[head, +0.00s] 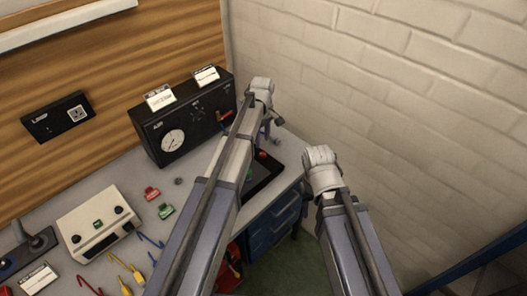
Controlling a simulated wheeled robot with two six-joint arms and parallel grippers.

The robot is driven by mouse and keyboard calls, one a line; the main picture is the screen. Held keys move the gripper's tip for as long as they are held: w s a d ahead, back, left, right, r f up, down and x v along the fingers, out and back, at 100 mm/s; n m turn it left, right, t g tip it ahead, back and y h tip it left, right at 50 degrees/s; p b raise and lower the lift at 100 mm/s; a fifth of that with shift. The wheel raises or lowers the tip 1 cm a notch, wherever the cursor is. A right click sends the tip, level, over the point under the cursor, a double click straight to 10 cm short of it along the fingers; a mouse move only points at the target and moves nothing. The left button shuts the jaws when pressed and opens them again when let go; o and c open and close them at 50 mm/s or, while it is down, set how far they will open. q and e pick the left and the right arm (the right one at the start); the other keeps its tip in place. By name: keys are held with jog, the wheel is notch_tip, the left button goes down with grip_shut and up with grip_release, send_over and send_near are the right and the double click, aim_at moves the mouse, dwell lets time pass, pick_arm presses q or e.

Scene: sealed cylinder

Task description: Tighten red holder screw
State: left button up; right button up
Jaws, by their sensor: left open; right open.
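A small red holder (152,193) lies on the grey workbench, left of my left arm. A green holder (166,211) lies just below it in the picture. A small grey knob-like piece (178,181) lies to the right of the red holder; I cannot tell whether it is a screw. My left gripper (270,130) is open over the right end of the bench, largely hidden by its wrist. My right gripper (307,190) is open, mostly hidden behind its wrist, to the right of the bench. Both are apart from the red holder.
A black air box (186,112) with a gauge stands at the back. A black tray (262,170) with red and green pieces lies at the bench's right end. A beige control box (97,224) and coloured hooks are at left. A brick wall bounds the right.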

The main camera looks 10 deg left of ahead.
aim_at(263, 154)
pick_arm(q)
notch_tip(263, 154, down, 7)
jog(key=b, duration=0.6)
jog(key=shift+f+b, duration=0.15)
jog(key=shift+b, duration=0.25)
grip_shut()
